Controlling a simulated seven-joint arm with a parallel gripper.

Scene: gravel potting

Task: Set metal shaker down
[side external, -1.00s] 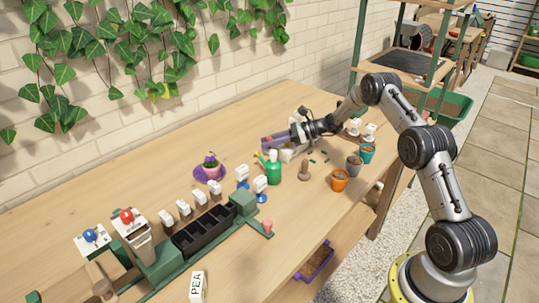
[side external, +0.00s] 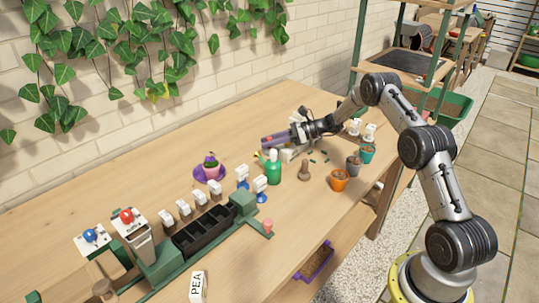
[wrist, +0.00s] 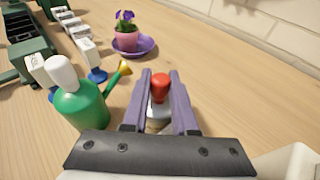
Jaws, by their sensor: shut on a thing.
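The metal shaker (wrist: 158,122) has a red top and a pale, shiny body; in the wrist view it sits between the two purple fingers. My gripper (wrist: 161,76) is shut on it. In the side external view my gripper (side external: 268,141) is low over the far part of the wooden table (side external: 130,185), behind the green bottle. The shaker is too small and covered there to make out, and I cannot tell whether its base touches the table.
Orange (side external: 340,179) and teal (side external: 367,153) pots stand at the right. Bare wood lies right of my fingers.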

